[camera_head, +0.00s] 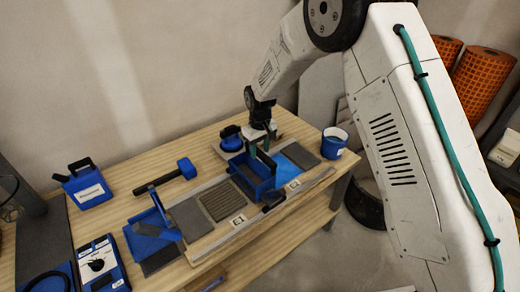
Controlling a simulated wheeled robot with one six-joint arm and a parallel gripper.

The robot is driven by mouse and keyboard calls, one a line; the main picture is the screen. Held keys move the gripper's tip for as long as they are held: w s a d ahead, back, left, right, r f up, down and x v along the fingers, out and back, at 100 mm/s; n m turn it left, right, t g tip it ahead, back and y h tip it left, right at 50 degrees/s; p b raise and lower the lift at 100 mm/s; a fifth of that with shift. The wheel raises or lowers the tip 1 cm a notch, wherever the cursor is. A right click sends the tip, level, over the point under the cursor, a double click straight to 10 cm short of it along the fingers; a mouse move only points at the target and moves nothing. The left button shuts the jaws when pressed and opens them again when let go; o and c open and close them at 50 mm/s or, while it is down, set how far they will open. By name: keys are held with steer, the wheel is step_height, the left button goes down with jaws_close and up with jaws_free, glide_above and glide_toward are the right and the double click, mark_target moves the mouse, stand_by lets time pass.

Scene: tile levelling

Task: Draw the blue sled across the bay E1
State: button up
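The blue sled (256,181), an open-looking blue box, sits on the tile strip right of a bay with ribbed grey-brown fill (222,201). A small label (238,220) stands on the front rail by that bay; its text is too small to read surely. A second label (292,185) is further right. My gripper (260,145) is directly over the sled, pointing down, with greenish upright pieces at the sled's top. I cannot tell whether these are fingers or a handle, nor whether the gripper is shut on it.
A grey tile (191,218) lies left of the ribbed bay, another (300,156) at the right end. A blue mallet (168,177) and blue round-topped tool (231,138) lie behind.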

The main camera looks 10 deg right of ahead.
step_height(320, 180, up, 8)
steer(key=shift+f, duration=0.1)
stand_by(0.4)
steer(key=s+d+r+m, duration=0.2)
steer(key=s+d+r, duration=0.4)
steer(key=s, duration=0.8)
steer(key=s+d+r+m+t, duration=0.1)
steer(key=s+d+r, duration=0.6)
steer(key=s, duration=0.7)
steer(key=s+d+r+m, duration=0.3)
steer(key=s+d+r, duration=0.3)
steer(key=s, duration=0.8)
steer(key=shift+s+d+r, duration=0.15)
steer(key=shift+d+r, duration=0.2)
steer(key=shift+r, duration=0.8)
